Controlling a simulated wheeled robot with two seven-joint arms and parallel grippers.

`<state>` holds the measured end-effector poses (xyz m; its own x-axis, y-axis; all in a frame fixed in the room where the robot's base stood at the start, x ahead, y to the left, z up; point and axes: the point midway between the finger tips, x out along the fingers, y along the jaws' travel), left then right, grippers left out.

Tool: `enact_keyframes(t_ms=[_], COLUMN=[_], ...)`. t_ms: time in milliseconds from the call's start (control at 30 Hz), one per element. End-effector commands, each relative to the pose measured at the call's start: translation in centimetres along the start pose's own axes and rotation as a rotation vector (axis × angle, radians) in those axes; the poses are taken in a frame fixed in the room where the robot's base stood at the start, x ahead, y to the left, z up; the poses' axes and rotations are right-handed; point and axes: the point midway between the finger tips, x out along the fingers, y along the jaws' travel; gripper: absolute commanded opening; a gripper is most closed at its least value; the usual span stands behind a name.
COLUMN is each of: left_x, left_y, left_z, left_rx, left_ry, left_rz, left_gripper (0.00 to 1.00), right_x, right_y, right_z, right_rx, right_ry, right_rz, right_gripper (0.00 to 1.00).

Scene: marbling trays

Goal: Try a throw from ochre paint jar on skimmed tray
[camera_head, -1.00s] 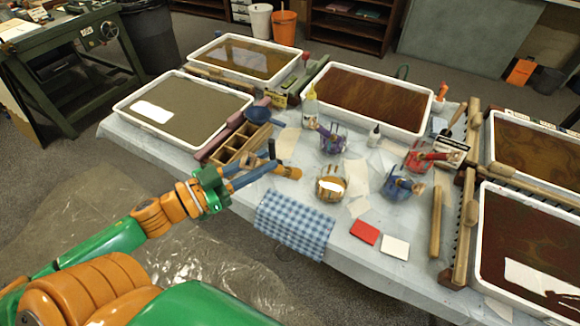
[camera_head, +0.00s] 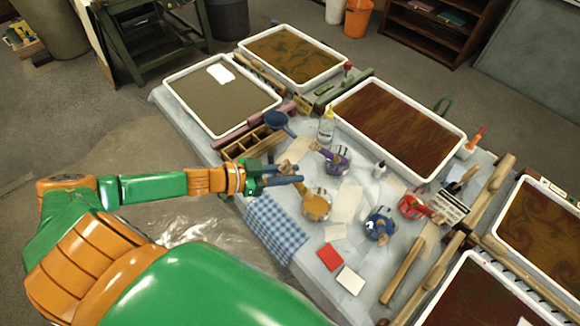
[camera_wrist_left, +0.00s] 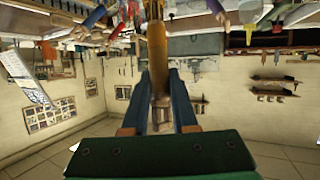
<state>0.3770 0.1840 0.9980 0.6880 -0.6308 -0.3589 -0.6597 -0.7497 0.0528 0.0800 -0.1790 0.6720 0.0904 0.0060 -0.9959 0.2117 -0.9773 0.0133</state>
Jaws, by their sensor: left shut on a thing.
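The ochre paint jar (camera_head: 317,207) stands on the covered table, near the middle front. An ochre-brown whisk (camera_head: 304,191) leans at the jar, its lower end at the jar's mouth. My left gripper (camera_head: 289,178) is at the whisk's upper end, left of the jar, shut on it. In the left wrist view the whisk (camera_wrist_left: 157,55) stands between the two blue fingers. I cannot tell how deep its tip is in the jar. A tray with a plain grey-brown surface (camera_head: 276,104) lies at the far left; the other trays look patterned. My right gripper is not in view.
Purple (camera_head: 340,159), blue (camera_head: 379,223) and red (camera_head: 411,206) paint jars stand nearby. A wooden divided box (camera_head: 250,146) and a blue ladle (camera_head: 278,120) lie between my gripper and the plain tray. A checked cloth (camera_head: 276,228) hangs over the front edge.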

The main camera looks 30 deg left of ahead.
Motion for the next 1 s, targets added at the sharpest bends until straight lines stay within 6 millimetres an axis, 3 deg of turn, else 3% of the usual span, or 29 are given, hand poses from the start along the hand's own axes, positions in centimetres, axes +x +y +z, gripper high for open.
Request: enact_keyframes(t_ms=[33, 100, 600, 1000], left_x=[0.7, 1.2, 5.3, 6.8], left_y=[0.0, 0.0, 0.0, 0.0], left_z=[1.2, 1.9, 6.3, 7.9], left_rx=[0.001, 0.001, 0.000, 0.000], left_ry=[0.001, 0.001, 0.002, 0.000], left_rz=[0.001, 0.000, 0.001, 0.000], left_gripper=[0.00, 0.00, 0.00, 0.00], right_x=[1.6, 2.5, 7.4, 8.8], right_y=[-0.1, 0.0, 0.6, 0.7], right_z=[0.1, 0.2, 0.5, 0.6], right_rx=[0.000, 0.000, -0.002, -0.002], right_ry=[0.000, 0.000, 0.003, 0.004], right_rz=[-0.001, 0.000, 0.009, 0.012], right_gripper=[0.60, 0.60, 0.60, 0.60])
